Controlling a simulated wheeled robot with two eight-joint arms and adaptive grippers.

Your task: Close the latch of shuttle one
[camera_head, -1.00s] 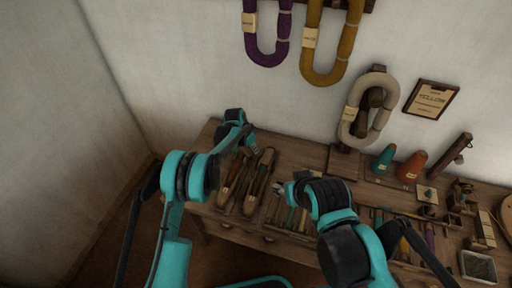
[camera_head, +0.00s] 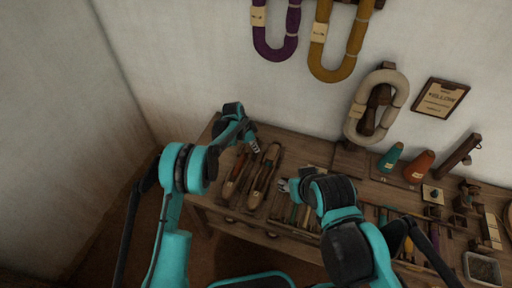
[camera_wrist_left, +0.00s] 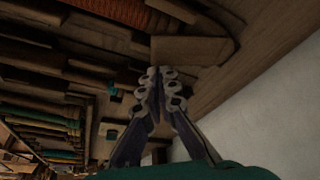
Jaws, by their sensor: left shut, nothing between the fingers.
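Two long wooden shuttles lie side by side on the left part of the bench, a left shuttle (camera_head: 237,178) and a right shuttle (camera_head: 263,178). I cannot tell which is shuttle one, and the latch is too small to make out. My left gripper (camera_head: 255,147) is at the far ends of the shuttles. In the left wrist view the left gripper (camera_wrist_left: 160,73) is shut and empty, its tips near the end of a wooden shuttle body (camera_wrist_left: 192,50) with orange-red thread (camera_wrist_left: 105,12). My right gripper (camera_head: 284,186) is right of the shuttles; its jaws are unclear.
The wooden bench (camera_head: 300,148) runs along the wall. A teal cone (camera_head: 390,158) and an orange cone (camera_head: 418,167) stand to the right, with small tools and a metal tray (camera_head: 482,267). Yarn hanks hang above, including a cream hank (camera_head: 356,120).

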